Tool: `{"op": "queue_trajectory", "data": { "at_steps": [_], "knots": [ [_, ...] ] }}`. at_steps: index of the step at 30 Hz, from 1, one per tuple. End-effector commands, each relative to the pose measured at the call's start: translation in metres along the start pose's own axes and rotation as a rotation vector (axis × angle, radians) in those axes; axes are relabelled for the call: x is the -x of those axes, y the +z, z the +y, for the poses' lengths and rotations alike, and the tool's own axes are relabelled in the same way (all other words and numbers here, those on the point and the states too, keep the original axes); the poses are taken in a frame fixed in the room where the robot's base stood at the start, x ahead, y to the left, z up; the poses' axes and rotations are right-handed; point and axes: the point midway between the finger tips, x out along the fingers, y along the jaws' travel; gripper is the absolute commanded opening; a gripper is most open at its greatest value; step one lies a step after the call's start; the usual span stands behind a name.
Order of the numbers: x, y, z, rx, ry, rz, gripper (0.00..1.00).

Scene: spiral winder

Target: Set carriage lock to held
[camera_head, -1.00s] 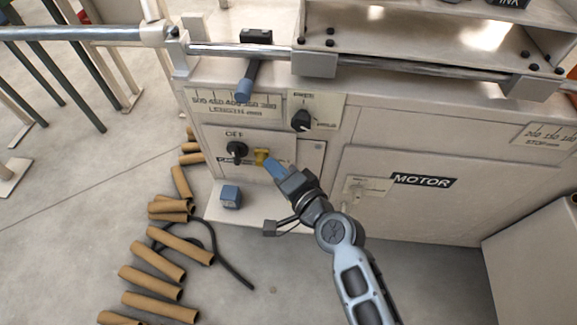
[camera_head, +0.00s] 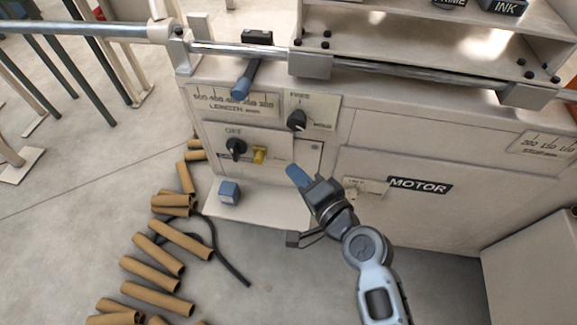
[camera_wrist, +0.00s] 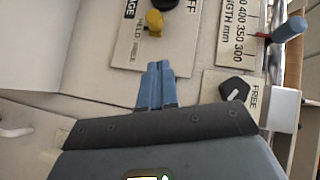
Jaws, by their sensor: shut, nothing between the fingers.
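A yellow lever (camera_head: 259,155) sits on the front panel beside the black OFF knob (camera_head: 236,148). In the wrist view the yellow lever (camera_wrist: 154,22) is beside a plate with the words HELD and AGE, the rest cut off or hidden. A black dial (camera_head: 297,120) on a plate marked FREE is above and to the right; it also shows in the wrist view (camera_wrist: 236,90), its pointer's exact setting unclear. My gripper (camera_head: 292,170) has blue fingers, shut and empty, in front of the panel. It is below and right of the yellow lever, apart from it.
A blue-handled length lever (camera_head: 242,88) sticks out from the upper panel. A blue cube (camera_head: 229,192) rests on the ledge (camera_head: 265,212). Cardboard tubes (camera_head: 150,272) and a black cable lie on the floor at left. The MOTOR cabinet door (camera_head: 430,215) is at right.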

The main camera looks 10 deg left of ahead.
Motion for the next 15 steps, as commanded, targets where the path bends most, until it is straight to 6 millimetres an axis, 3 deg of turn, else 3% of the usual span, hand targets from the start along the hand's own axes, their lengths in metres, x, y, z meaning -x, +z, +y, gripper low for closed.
{"op": "queue_trajectory", "data": {
  "at_steps": [7, 15],
  "knots": [
    [0.043, 0.0, 0.001, -0.002, 0.001, 0.001, 0.0],
    [0.062, 0.0, 0.001, 0.0, 0.001, 0.0, 0.0]
  ]
}}
